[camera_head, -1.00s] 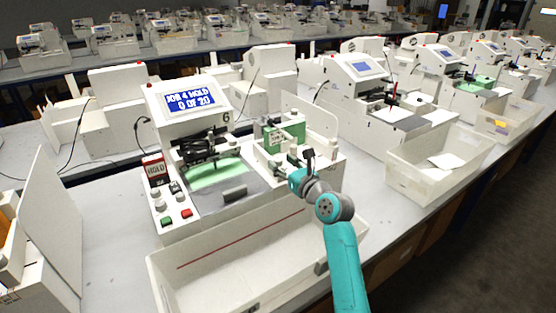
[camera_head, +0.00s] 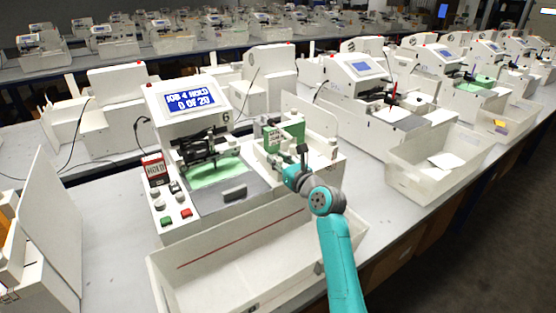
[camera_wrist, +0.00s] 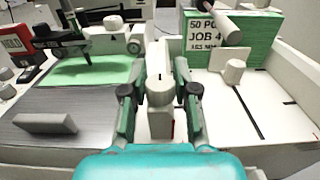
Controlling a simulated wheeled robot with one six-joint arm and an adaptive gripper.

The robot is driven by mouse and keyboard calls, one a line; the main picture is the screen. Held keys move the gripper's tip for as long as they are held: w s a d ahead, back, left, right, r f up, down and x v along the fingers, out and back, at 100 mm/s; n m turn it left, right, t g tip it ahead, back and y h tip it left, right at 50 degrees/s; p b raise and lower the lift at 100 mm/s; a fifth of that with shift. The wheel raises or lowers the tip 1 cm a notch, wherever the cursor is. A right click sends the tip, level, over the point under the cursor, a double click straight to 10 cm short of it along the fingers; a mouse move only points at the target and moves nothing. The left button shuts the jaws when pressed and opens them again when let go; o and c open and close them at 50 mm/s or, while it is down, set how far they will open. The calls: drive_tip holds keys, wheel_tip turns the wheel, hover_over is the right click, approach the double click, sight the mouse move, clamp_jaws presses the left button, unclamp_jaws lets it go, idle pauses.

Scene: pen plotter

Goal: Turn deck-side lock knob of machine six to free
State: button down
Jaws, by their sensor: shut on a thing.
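Machine six (camera_head: 190,98) stands in front of me, its screen reading "JOB 4 HOLD 0 OF 20". In the wrist view, a pale grey knob (camera_wrist: 160,94) with a short dark mark on top stands beside the green-lit deck (camera_wrist: 95,70). My gripper (camera_wrist: 160,76) is shut on this knob, one finger on each side. A small red mark shows low on the block under the knob. In the head view my gripper (camera_head: 287,168) is at the deck's right side and hides the knob. I cannot read any lock or free label.
A green card stack (camera_wrist: 235,38) marked "JOB 4" stands right of the knob, with another pale knob (camera_wrist: 233,72) before it. An open white bin (camera_head: 215,275) lies in front. Neighbouring machines stand close by.

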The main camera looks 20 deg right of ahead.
drive_tip(key=shift+d+n+y, duration=0.1)
drive_tip(key=shift+n+y, duration=0.2)
drive_tip(key=shift+y, duration=0.1)
drive_tip(key=n+g+y, duration=0.2)
drive_tip(key=y, duration=0.1)
drive_tip(key=shift+r, duration=0.1)
drive_tip(key=n+g+y, duration=0.3)
drive_tip(key=n+y, duration=0.1)
drive_tip(key=shift+w+g+y, duration=0.1)
drive_tip(key=shift+g+y, duration=0.2)
drive_tip(key=shift+g, duration=0.1)
drive_tip(key=n+g+y, duration=0.1)
drive_tip(key=n+g, duration=0.1)
drive_tip(key=g, duration=0.1)
drive_tip(key=n+g+y, duration=0.2)
drive_tip(key=shift+g, duration=0.4)
drive_tip(key=shift+n+g+y, duration=0.3)
drive_tip(key=shift+n+g, duration=0.3)
drive_tip(key=shift+g, duration=0.2)
drive_tip(key=shift+n+g, duration=0.9)
drive_tip(key=shift+g, duration=0.5)
drive_tip(key=c, duration=0.9)
unclamp_jaws()
drive_tip(key=shift+o, duration=0.2)
